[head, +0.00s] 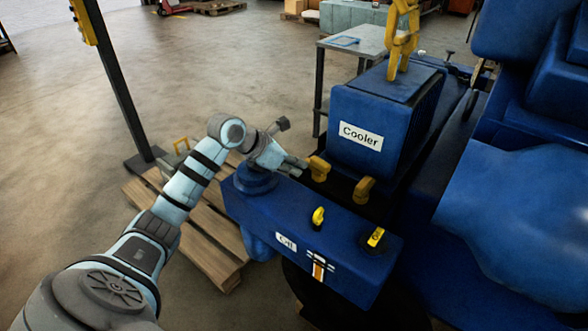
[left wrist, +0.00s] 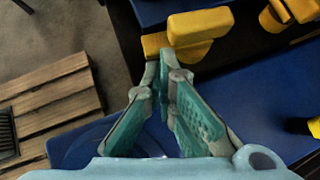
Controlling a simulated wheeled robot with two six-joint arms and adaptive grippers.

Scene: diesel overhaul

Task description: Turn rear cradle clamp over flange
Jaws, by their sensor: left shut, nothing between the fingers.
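The blue cooler (head: 385,115), labelled "Cooler", stands on the dark cradle at the engine's side. Two yellow cradle clamps stand along its near lower edge: the left one (head: 319,168) and the right one (head: 364,189). In the left wrist view the nearer clamp (left wrist: 200,28) lies just beyond my fingertips, and another clamp (left wrist: 290,12) is at the upper right. My left gripper (head: 302,164) is shut and empty, its tips beside the left clamp. I cannot tell whether they touch. My right gripper is out of view.
A blue housing (head: 270,215) with a yellow handle (head: 318,217) and a yellow-topped cap (head: 376,238) lies below the clamps. A yellow lifting hook (head: 402,40) sits above the cooler. A wooden pallet (head: 205,240) and a post (head: 120,90) stand left. Floor beyond is open.

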